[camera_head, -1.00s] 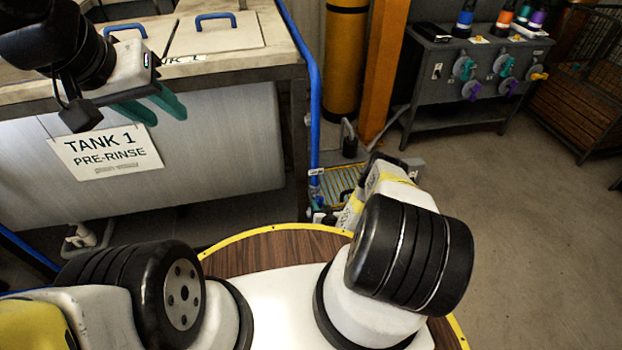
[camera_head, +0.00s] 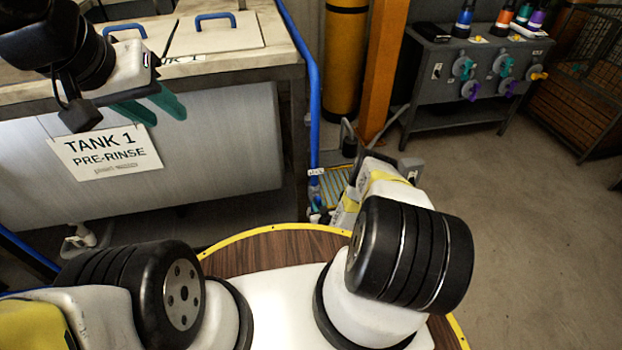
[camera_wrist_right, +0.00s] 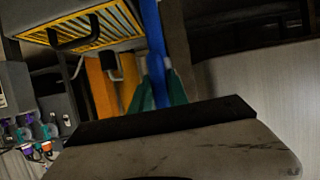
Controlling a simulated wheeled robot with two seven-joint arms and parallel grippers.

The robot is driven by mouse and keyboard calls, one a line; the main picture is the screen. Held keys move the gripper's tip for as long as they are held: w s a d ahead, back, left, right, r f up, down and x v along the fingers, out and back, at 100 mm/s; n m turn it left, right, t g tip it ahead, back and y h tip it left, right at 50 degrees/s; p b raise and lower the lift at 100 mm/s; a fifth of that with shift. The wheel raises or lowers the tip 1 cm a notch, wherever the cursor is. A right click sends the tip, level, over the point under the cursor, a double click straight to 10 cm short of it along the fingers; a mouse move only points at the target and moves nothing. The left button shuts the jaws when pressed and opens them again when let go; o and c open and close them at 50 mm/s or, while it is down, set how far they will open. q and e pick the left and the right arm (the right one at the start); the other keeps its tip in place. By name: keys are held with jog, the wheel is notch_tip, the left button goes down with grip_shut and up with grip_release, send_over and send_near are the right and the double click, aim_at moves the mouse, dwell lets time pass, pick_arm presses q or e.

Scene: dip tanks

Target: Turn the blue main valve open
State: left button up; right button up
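A blue upright pipe (camera_head: 314,110) runs down beside the tank, with a small white tag and small blue parts (camera_head: 316,194) low on it. I cannot clearly make out the main valve's handle. In the right wrist view a blue bar or pipe (camera_wrist_right: 155,45) runs between the green fingertips of my right gripper (camera_wrist_right: 160,88). The fingers look apart on either side of it; contact is not clear. In the head view my right arm hides most of that gripper. My left gripper (camera_head: 151,106) is open and empty in front of the tank.
Tank 1 (camera_head: 220,140), with its pre-rinse sign (camera_head: 105,152), stands at left. A yellow-edged grating (camera_head: 335,184) lies low by the pipe. An orange post (camera_head: 383,70) and a grey bench (camera_head: 460,75) with coloured valves stand behind. The floor at right is clear.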

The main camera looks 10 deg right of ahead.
jog(key=o, duration=0.4)
jog(key=shift+o, duration=0.2)
jog(key=v, duration=0.7)
jog(key=shift+s, duration=0.35)
jog(key=shift+r, duration=0.15)
